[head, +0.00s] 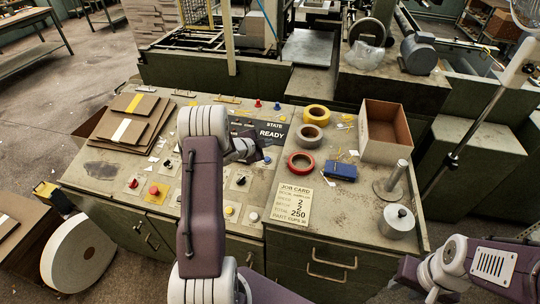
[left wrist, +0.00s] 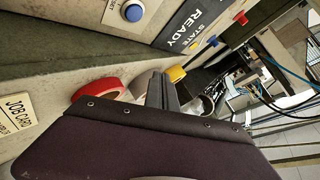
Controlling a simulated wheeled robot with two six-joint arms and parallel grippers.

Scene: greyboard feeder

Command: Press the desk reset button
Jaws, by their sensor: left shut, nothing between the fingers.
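The desk (head: 330,225) has a panel of several coloured buttons, among them a red button (head: 154,190), a yellow button (head: 228,210) and a white button (head: 253,216). A blue button (left wrist: 133,11) sits beside the STATE READY display (left wrist: 190,30) in the left wrist view; the display also shows in the head view (head: 270,132). My left gripper (head: 258,155) is over the desk just below the display, partly hidden by its arm. Its fingers (left wrist: 162,92) are shut and empty. My right gripper is out of view.
A red tape roll (head: 301,163), grey tape roll (head: 310,133), yellow tape roll (head: 317,114), blue box (head: 341,171) and job card (head: 292,203) lie right of the panel. An open cardboard box (head: 384,132) and a metal post (head: 397,176) stand further right. Board sheets (head: 125,130) lie at left.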

